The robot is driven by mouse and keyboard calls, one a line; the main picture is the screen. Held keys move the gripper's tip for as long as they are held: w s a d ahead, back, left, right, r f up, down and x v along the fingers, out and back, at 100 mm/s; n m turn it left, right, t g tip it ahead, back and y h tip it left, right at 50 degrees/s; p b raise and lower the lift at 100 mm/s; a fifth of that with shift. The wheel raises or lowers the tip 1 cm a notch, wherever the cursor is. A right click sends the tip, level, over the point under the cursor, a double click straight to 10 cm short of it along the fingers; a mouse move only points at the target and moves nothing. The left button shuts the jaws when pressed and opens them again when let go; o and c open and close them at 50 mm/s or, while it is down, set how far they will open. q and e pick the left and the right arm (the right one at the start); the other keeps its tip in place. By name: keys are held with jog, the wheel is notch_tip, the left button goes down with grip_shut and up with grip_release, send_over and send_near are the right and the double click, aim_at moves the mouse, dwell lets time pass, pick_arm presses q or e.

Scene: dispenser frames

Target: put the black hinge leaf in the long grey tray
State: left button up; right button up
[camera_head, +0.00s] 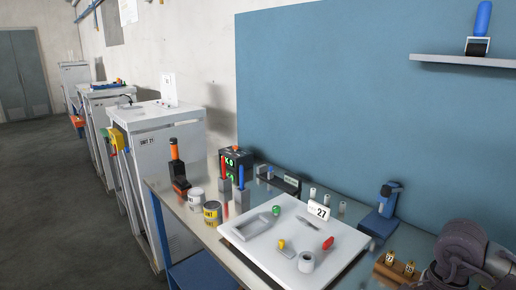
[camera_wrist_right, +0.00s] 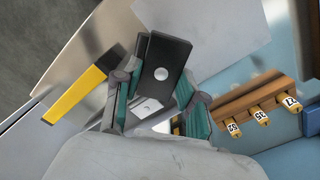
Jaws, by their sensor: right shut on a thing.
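The black hinge leaf (camera_wrist_right: 164,58) is a dark flat plate with one pale round hole, seen in the right wrist view. My right gripper (camera_wrist_right: 155,88) is shut on it, with its teal-padded fingers on both sides of the leaf. In the head view part of my right arm (camera_head: 468,246) shows at the lower right corner, and the leaf cannot be made out there. The long grey tray (camera_head: 254,229) lies on the white board, left of its middle. My left gripper is not in view.
The white board (camera_head: 248,245) also holds a green piece (camera_head: 276,210), a yellow piece (camera_head: 282,244), a red piece (camera_head: 327,243) and a grey round cup (camera_head: 306,263). A card marked 27 (camera_head: 319,211) stands at its back. A wooden block with yellow tags (camera_head: 391,272) is at the right.

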jog(key=s+a+f+n, duration=0.1)
jog(key=s+a+n, duration=0.3)
jog(key=a+n, duration=1)
jog(key=n, duration=0.6)
jog(key=shift+f+n, duration=0.15)
jog(key=shift+n, duration=0.25)
